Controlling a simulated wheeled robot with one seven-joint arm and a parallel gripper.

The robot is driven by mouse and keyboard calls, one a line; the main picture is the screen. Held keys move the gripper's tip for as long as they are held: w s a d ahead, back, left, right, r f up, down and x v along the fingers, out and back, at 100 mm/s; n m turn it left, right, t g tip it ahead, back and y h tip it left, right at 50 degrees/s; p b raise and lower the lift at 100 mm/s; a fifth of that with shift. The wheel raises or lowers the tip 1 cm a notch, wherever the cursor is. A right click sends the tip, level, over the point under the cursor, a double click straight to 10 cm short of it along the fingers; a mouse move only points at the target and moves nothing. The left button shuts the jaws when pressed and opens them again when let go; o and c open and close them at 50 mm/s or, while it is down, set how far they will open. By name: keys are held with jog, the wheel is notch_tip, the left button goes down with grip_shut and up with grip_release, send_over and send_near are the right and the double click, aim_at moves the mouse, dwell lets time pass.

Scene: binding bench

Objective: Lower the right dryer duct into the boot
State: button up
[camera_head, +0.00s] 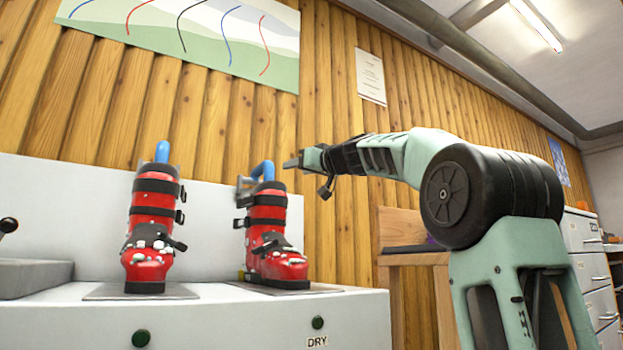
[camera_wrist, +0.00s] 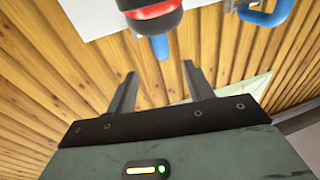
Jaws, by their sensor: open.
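The right dryer duct (camera_head: 264,169) is a bent blue tube at the top of the right red ski boot (camera_head: 268,240) in the head view. How deep it sits in the cuff is hidden. The left duct (camera_head: 162,151) shows over the left boot (camera_head: 153,230). My gripper (camera_head: 292,163) is a little right of the right duct, at about its height, and not touching it. In the wrist view my open jaws (camera_wrist: 158,82) are empty. Beyond them are a blue tube (camera_wrist: 160,46) at a red-and-black boot top and a curved blue duct (camera_wrist: 268,14); I cannot tell which is which.
The boots stand on a white dryer bench (camera_head: 220,320) with green buttons and a back panel (camera_head: 60,205). A wood-plank wall (camera_head: 340,215) is behind. A wooden desk (camera_head: 400,225) stands behind my arm. The air around my gripper looks clear.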

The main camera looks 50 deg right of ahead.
jog(key=shift+s+a+f+b, duration=0.15)
jog(key=shift+s+b, duration=0.25)
jog(key=shift+s, duration=1.75)
